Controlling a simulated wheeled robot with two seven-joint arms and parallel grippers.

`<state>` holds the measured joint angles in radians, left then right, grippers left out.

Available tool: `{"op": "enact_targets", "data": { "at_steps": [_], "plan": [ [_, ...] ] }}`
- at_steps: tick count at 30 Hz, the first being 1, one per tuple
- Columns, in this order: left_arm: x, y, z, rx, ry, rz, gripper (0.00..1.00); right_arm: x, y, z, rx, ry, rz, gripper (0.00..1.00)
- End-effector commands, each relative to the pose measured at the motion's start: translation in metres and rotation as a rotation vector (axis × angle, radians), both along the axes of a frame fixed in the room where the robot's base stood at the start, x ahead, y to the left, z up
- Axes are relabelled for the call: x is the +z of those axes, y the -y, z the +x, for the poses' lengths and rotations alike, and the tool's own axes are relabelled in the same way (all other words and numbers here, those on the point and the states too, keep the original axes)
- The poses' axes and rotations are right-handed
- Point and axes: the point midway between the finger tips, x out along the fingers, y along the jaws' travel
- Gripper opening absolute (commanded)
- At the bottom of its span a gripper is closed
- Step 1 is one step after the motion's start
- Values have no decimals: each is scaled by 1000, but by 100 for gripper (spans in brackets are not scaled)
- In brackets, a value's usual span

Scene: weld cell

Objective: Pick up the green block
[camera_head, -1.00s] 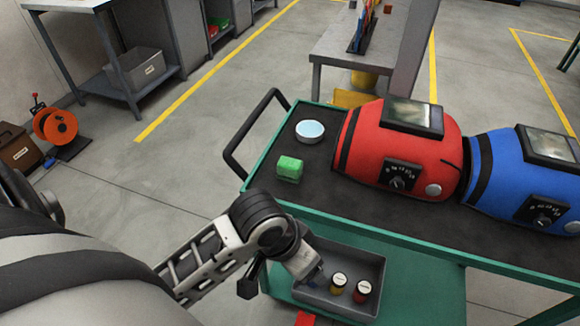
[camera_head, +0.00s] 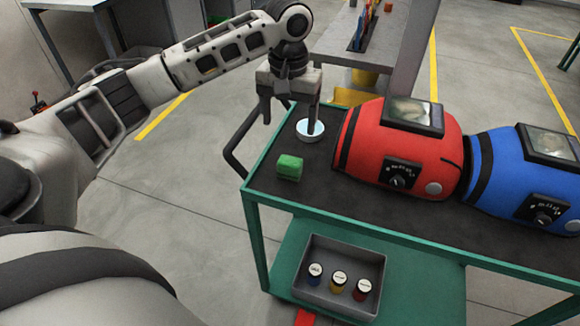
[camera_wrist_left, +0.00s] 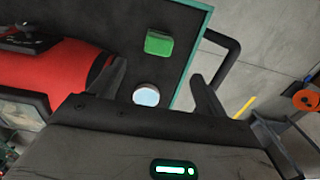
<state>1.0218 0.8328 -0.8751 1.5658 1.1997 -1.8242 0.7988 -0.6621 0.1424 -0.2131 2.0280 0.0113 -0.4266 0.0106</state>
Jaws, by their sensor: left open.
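The green block (camera_head: 289,167) lies on the dark top of the cart (camera_head: 330,198), near its left end. It also shows in the left wrist view (camera_wrist_left: 159,43), ahead of the fingers and near the cart's green edge. My left gripper (camera_head: 290,118) is open and empty above the cart's far left corner. It is beyond and above the block, pointing down, with one finger in front of the round light-blue dish (camera_head: 309,132). In the left wrist view my left gripper (camera_wrist_left: 160,85) has its fingers wide apart, with the dish between them. My right gripper is not in view.
The cart's black handle (camera_head: 232,150) sticks out at the left. A grey tray (camera_head: 345,256) with three small jars is on the lower shelf.

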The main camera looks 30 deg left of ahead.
Motion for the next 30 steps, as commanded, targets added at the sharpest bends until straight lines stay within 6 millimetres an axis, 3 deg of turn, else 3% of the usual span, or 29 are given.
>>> {"op": "enact_targets", "data": {
  "at_steps": [3,9,17,25,30],
  "plan": [
    [-29,0,-1,-1,-5,1,75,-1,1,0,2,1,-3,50],
    [-68,0,-1,-3,-2,0,75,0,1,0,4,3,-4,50],
    [-89,0,0,-3,1,1,75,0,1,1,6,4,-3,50],
    [-127,1,2,-5,0,1,75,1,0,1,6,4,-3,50],
    [-138,1,2,-5,2,0,75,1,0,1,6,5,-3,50]
  ]
}}
